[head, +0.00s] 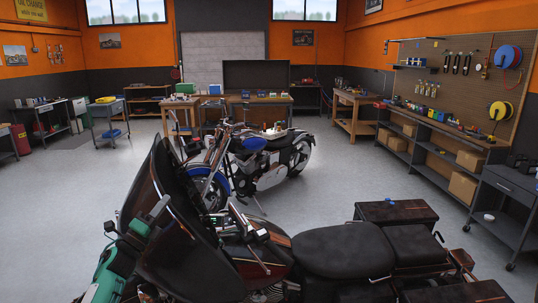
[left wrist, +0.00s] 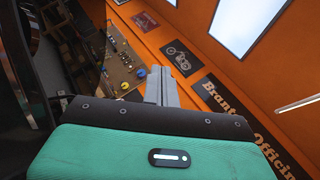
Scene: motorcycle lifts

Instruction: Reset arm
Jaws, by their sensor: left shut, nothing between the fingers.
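My left arm (head: 112,268), with green covers, comes in at the lower left of the head view. My left gripper (head: 162,204) is at its upper end, in front of the dark windshield (head: 183,232) of the near motorcycle; I cannot tell whether it touches it. In the left wrist view the grey fingers of the left gripper (left wrist: 167,86) are together, with nothing between them. They point up, toward the orange wall. My right gripper is not in view.
The near motorcycle's black seat (head: 345,250) fills the lower middle. A blue motorcycle (head: 262,160) stands behind it. Grey floor (head: 370,165) is open between it and the right shelves (head: 430,160). A pegboard (head: 450,80) hangs on the right wall.

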